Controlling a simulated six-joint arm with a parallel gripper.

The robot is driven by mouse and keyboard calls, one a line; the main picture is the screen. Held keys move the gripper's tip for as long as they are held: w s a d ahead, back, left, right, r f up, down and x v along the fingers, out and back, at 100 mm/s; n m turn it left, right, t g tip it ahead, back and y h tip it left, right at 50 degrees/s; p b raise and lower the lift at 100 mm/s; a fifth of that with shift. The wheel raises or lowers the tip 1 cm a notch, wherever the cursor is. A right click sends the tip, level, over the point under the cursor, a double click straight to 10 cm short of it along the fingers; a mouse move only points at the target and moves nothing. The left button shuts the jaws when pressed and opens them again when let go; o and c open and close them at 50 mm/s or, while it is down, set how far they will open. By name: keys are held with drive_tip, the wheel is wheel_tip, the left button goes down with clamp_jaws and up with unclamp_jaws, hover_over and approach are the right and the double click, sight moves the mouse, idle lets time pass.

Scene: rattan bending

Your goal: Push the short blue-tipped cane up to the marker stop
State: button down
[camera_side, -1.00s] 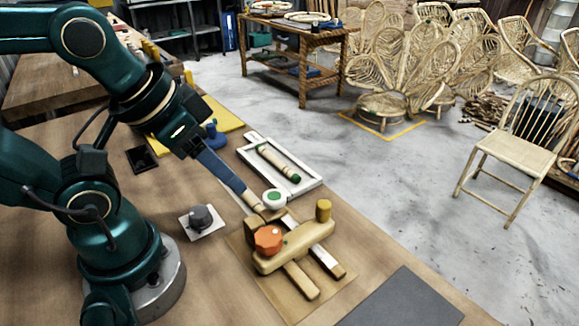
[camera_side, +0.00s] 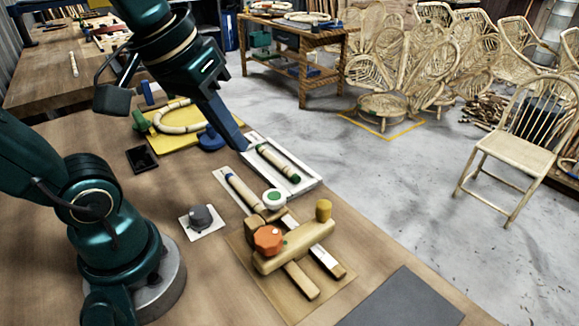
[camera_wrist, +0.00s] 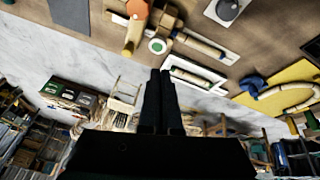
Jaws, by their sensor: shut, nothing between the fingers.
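The short pale blue-tipped cane (camera_side: 244,194) lies on a light strip on the bench, its blue end away from the wooden jig (camera_side: 295,245). Its other end reaches the jig's block near the orange knob (camera_side: 268,239); I cannot tell whether they touch. Which part is the marker stop is unclear. A white disc with a green centre (camera_side: 274,198) sits beside that end. In the wrist view the cane (camera_wrist: 200,46) lies beyond my fingers. My gripper (camera_side: 242,151) is shut and empty, beyond the blue end near the white tray, apart from the cane.
The white tray (camera_side: 308,186) holds a green-tipped cane (camera_side: 278,162). A grey knob on a white plate (camera_side: 201,217) stands left of the cane. A yellow board (camera_side: 168,142) carries a bent cane and blue and green pieces. A grey mat (camera_side: 405,300) lies at front right.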

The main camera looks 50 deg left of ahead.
drive_tip(key=w+a+r+n+g, duration=0.2)
drive_tip(key=w+a+n, duration=0.3)
drive_tip(key=n+g, duration=0.2)
drive_tip(key=n, duration=0.2)
hover_over(239, 187)
drive_tip(key=w+a, duration=0.1)
drive_tip(key=w, duration=0.2)
wheel_tip(239, 187, down, 2)
drive_tip(key=a+f+n+h, duration=0.25)
drive_tip(key=a+f, duration=0.25)
drive_tip(key=a, duration=0.4)
drive_tip(key=s+a+f+n, duration=0.3)
drive_tip(key=a+f, duration=0.1)
drive_tip(key=f, duration=0.2)
drive_tip(key=shift+g, duration=0.4)
drive_tip(key=x, duration=0.8)
drive_tip(key=shift+d+f, duration=0.35)
drive_tip(key=d, duration=0.2)
drive_tip(key=shift+d+r, duration=0.1)
drive_tip(key=shift+d, duration=0.8)
drive_tip(key=d, duration=0.7)
drive_tip(key=shift+d, duration=0.15)
